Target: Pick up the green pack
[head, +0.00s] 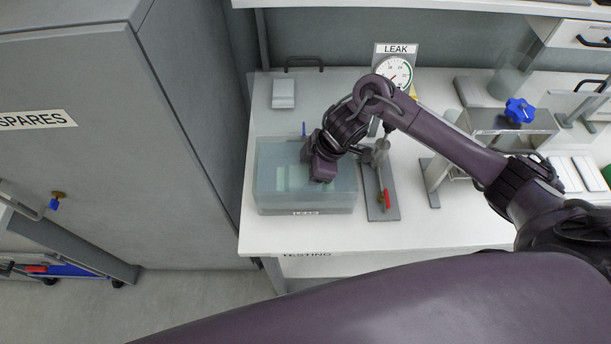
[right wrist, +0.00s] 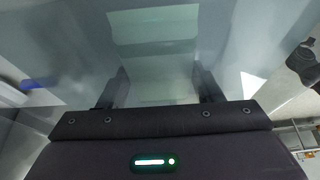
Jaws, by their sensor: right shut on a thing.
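The green pack (right wrist: 155,48) shows pale green between my right gripper's two fingers in the right wrist view. In the head view, a pale green shape (head: 283,179) shows dimly through the clear tank (head: 300,203), just left of my right gripper (head: 304,178). My right gripper points down into the tank from the right, and its fingers are mostly hidden. In the right wrist view the fingers (right wrist: 160,88) stand on either side of the pack, shut on it. Whether the pack touches the tank floor cannot be told. My left gripper is out of view.
A dial gauge (head: 394,72) marked LEAK stands behind the tank. A grey plate with a red-handled valve (head: 385,198) lies right of the tank. A clamp stand with a blue knob (head: 519,110) is farther right. A grey SPARES cabinet (head: 90,160) stands at the left.

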